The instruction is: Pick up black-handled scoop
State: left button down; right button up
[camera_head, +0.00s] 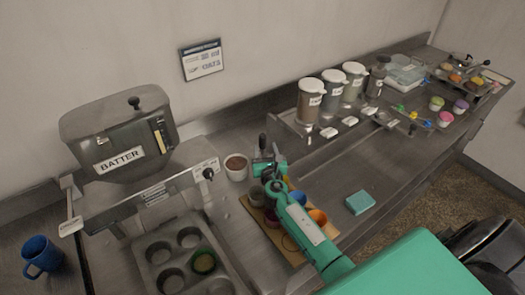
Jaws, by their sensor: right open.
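My right arm reaches in from the lower right, and its teal gripper (268,170) is at the back of the counter, just right of a white cup with brown contents (236,167). An upright dark handle (262,141) shows just behind the gripper; it looks like the black-handled scoop, but its lower part is hidden by the gripper. The jaws are open; I cannot tell whether the handle lies between them or behind them. My left gripper is not in view.
A wooden board with coloured cups (318,216) lies under my right forearm. The batter dispenser (120,135) and muffin tin (160,250) stand left. A shelf with lidded canisters (311,100) is right of the gripper. A teal block (360,202) lies on the clear counter front.

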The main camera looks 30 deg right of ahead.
aim_at(263, 144)
jog(key=shift+w+r, duration=0.1)
jog(key=shift+w, duration=0.3)
jog(key=x, duration=0.3)
jog(key=shift+w+p, duration=0.15)
jog(key=shift+p, duration=0.15)
jog(key=shift+w+d, duration=0.2)
jog(key=shift+w, duration=0.35)
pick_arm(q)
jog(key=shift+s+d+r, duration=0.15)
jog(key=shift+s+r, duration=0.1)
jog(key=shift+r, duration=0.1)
pick_arm(e)
jog(key=shift+c, duration=0.4)
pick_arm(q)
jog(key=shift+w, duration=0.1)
pick_arm(e)
jog(key=c, duration=1)
